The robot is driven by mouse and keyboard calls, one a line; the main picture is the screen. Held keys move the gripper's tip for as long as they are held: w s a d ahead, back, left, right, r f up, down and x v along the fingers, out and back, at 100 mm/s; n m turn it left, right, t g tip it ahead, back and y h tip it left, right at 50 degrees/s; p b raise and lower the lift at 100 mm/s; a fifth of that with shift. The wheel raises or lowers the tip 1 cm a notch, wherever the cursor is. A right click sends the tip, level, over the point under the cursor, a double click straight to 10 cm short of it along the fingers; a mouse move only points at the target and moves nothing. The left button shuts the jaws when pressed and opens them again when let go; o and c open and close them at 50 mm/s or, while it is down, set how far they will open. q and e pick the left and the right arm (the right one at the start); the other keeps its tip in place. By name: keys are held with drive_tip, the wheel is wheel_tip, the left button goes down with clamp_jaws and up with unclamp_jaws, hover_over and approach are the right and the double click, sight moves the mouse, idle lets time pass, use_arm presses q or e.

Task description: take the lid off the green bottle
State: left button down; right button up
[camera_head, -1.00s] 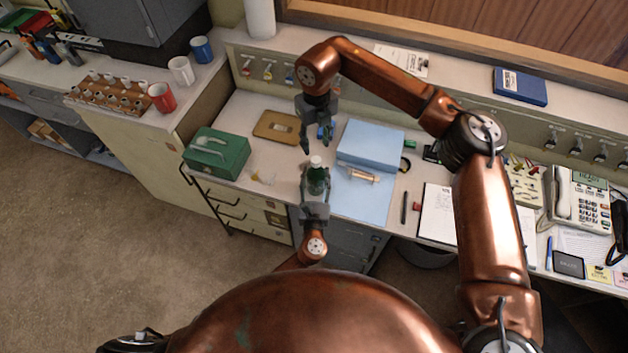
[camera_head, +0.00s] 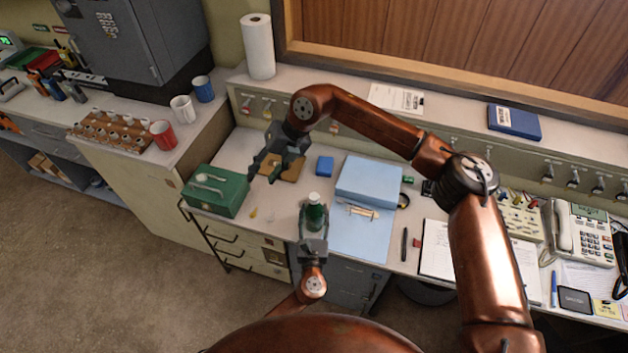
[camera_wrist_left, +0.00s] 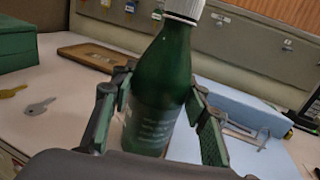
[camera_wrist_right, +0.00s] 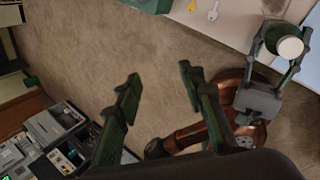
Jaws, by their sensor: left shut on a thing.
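The green bottle (camera_head: 315,216) stands upright near the front edge of the desk, with its white lid (camera_head: 314,198) on. My left gripper (camera_head: 313,238) is shut around the bottle's body. In the left wrist view the fingers press on both sides of the bottle (camera_wrist_left: 160,85), below the white lid (camera_wrist_left: 185,8). My right gripper (camera_head: 264,170) is open and empty, up and to the left of the bottle, above the desk near the green box. In the right wrist view its fingers (camera_wrist_right: 160,90) are wide apart, with the white lid (camera_wrist_right: 290,47) off to the right.
A green box (camera_head: 215,192) stands at the left end of the desk, with small keys (camera_head: 253,213) beside it.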

drive_tip(key=a+r+m+y, duration=0.5)
drive_tip(key=a+r+y, duration=0.2)
drive_tip(key=a+r, duration=0.45)
drive_tip(key=w+r+m+t+y, duration=0.35)
drive_tip(key=r+m, duration=0.25)
drive_tip(key=r, duration=0.6)
drive_tip(key=w+d+r+m+t, duration=0.2)
drive_tip(key=w+r+m+t, duration=0.2)
drive_tip(key=w+m, duration=0.3)
drive_tip(key=w+d+r+m+t, duration=0.3)
drive_tip(key=w+m+t, duration=0.15)
drive_tip(key=m, duration=0.35)
drive_tip(key=w+d+f+m+t+h, duration=0.3)
drive_tip(key=w+d+m+h, duration=0.1)
drive_tip(key=w+m, duration=0.4)
drive_tip(key=w+d+f+m+g+h, duration=0.1)
drive_tip(key=w+d+f+m+h, duration=0.1)
drive_tip(key=d+f+m+h, duration=0.55)
drive_tip(key=m+g+h, duration=0.5)
drive_tip(key=m+g, duration=0.5)
drive_tip(key=g, duration=0.3)
hover_over(314, 196)
wheel_tip(314, 196, down, 26)
drive_tip(key=shift+s+r, duration=0.1)
drive_tip(key=shift+f, duration=3.85)
